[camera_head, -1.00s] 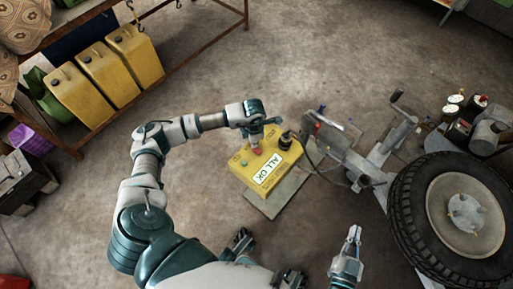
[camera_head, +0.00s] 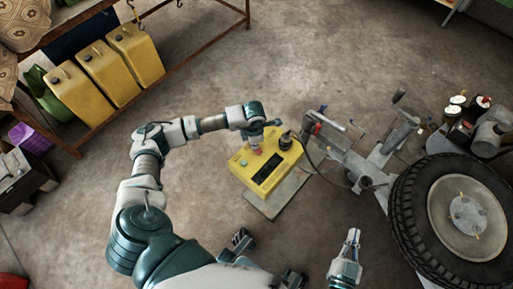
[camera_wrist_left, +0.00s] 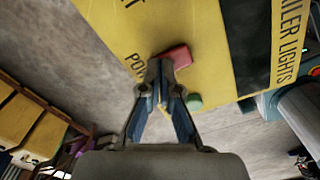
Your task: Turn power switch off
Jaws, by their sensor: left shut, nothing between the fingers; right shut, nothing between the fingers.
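A yellow control box (camera_head: 285,167) sits on a grey plate near the middle of the head view. Its display (camera_head: 264,171) is dark. In the left wrist view, the box face (camera_wrist_left: 205,35) carries a red switch (camera_wrist_left: 179,56) beside partly hidden "PO…" lettering, and a green round knob (camera_wrist_left: 194,102). My left gripper (camera_wrist_left: 160,78) is shut and empty, its fingertips at the red switch, touching or nearly so. In the head view, my left gripper (camera_head: 259,143) is over the box's upper left part. My right gripper (camera_head: 353,238) is shut and empty, low and right of the box.
A metal trailer frame (camera_head: 370,165) with a large tire (camera_head: 410,205) stands to the right. A black plug (camera_head: 286,140) and cable join the box's top right. Bare floor surrounds the box's left side.

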